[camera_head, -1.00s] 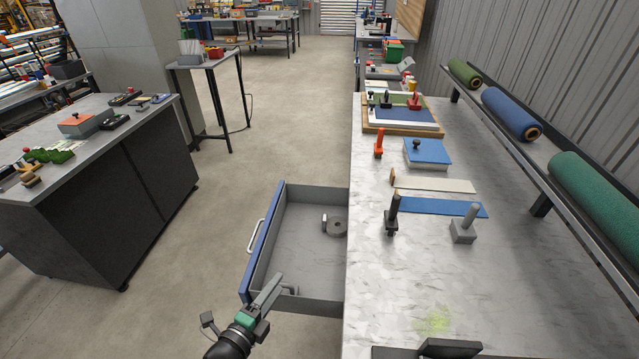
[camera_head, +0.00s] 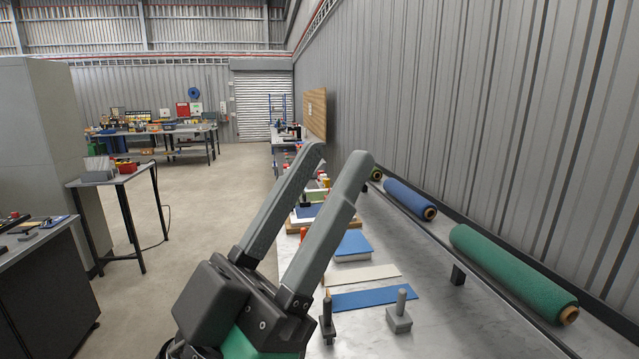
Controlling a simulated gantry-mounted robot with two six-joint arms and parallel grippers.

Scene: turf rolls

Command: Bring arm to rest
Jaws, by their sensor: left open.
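My left gripper (camera_head: 338,158) is raised large in the foreground. Its two grey fingers are apart and point up and away, with nothing between them. It hangs in front of the workbench (camera_head: 455,325) and hides part of the bench top and its left edge. My right gripper does not show. The open drawer is out of view.
The bench holds a blue strip (camera_head: 362,297), a pale strip (camera_head: 362,274), a blue block (camera_head: 353,244), a dark-handled tool (camera_head: 327,318) and a grey-handled tool (camera_head: 399,314). Green (camera_head: 515,273) and blue (camera_head: 409,198) rolls lie on the rack along the wall.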

